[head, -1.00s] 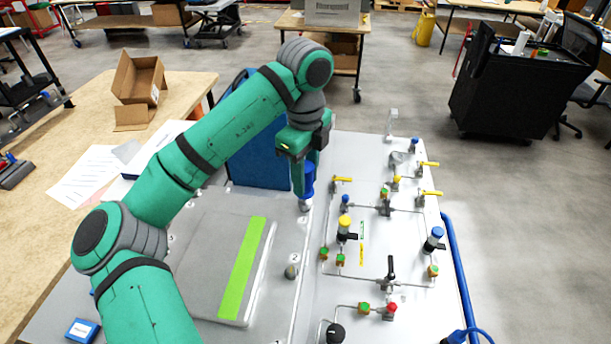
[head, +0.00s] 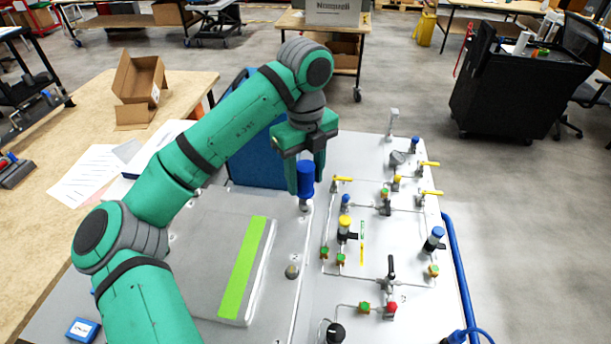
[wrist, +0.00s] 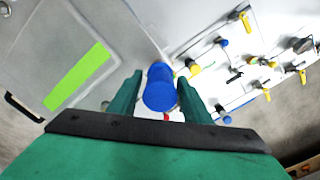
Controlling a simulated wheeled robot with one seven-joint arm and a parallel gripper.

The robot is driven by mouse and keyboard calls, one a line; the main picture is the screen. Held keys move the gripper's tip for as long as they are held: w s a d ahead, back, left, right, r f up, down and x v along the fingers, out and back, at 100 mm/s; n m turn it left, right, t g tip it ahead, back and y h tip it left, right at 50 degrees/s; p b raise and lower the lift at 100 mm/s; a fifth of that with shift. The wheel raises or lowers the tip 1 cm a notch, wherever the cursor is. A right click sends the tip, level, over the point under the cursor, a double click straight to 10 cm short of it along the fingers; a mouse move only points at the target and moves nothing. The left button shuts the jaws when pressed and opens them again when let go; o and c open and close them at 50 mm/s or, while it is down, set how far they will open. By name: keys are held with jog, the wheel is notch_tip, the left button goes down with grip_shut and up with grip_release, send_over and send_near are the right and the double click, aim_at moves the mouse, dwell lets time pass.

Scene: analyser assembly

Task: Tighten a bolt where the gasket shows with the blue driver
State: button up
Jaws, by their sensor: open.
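The blue driver (head: 305,178) stands upright on the grey panel, near the upper right edge of the raised cover. It also shows in the wrist view (wrist: 160,92) as a blue cylinder. My gripper (head: 306,188) points down over it, one green finger on each side. In the wrist view the fingers (wrist: 159,79) are open, with narrow gaps beside the driver. The grey cover (head: 215,262) carries a green strip. A bolt-like grey knob (head: 291,272) stands at its lower right. The driver's tip and any gasket there cannot be made out.
To the right, a white panel (head: 375,262) carries pipes, yellow-handled valves and coloured knobs. A small blue box (head: 83,330) lies at the lower left. A wooden table (head: 40,240) with papers and an open carton (head: 139,78) is at left.

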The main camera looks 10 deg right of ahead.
aim_at(305, 165)
grip_shut()
jog(key=shift+r, duration=0.2)
jog(key=shift+r, duration=2.85)
